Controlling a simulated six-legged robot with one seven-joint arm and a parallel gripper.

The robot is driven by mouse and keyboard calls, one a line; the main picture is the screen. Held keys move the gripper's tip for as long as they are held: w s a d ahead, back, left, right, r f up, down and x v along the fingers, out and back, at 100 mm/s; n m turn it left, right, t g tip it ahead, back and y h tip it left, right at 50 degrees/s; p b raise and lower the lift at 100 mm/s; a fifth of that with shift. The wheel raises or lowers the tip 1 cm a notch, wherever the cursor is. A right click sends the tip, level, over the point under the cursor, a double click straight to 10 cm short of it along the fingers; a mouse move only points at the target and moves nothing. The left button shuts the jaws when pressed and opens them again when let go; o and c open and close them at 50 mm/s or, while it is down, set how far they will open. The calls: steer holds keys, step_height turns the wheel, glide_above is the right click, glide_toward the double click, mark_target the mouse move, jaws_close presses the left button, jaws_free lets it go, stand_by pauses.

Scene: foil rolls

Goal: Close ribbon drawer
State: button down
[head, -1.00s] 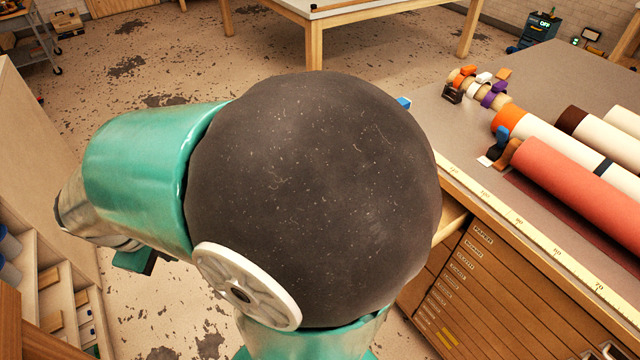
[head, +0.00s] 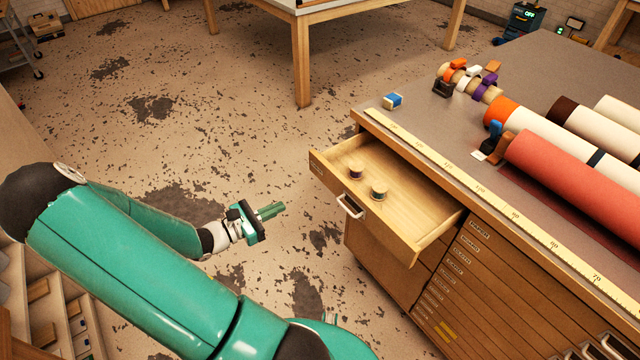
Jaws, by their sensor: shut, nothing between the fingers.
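The ribbon drawer (head: 418,238) is a light wooden drawer that stands pulled out from the left end of the work table's front. Two small spools (head: 378,190) sit inside it, and the rest of its floor is bare. A metal handle (head: 350,206) is on its front panel. My gripper (head: 272,210) is shut and empty, to the left of the drawer front. It points toward the drawer and is apart from it, with floor showing between them.
The table top (head: 440,118) carries a yellow ruler (head: 500,200) along its front edge, a small blue-and-white box (head: 392,101), tape rolls and several large rolls, one of them red (head: 570,175). Shallow closed drawers (head: 500,290) lie to the right. Open floor (head: 230,110) surrounds my gripper.

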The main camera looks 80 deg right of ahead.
mark_target(374, 162)
steer(key=shift+n+h, duration=0.5)
steer(key=x, duration=1.5)
steer(key=shift+d+f, duration=0.2)
steer(key=shift+d, duration=0.05)
steer(key=x, duration=2)
steer(key=shift+s+a, duration=0.1)
steer(key=shift+s+d+r, duration=0.15)
steer(key=shift+s+d, duration=0.1)
steer(key=shift+d, duration=0.05)
steer(key=shift+s+d+r, duration=0.1)
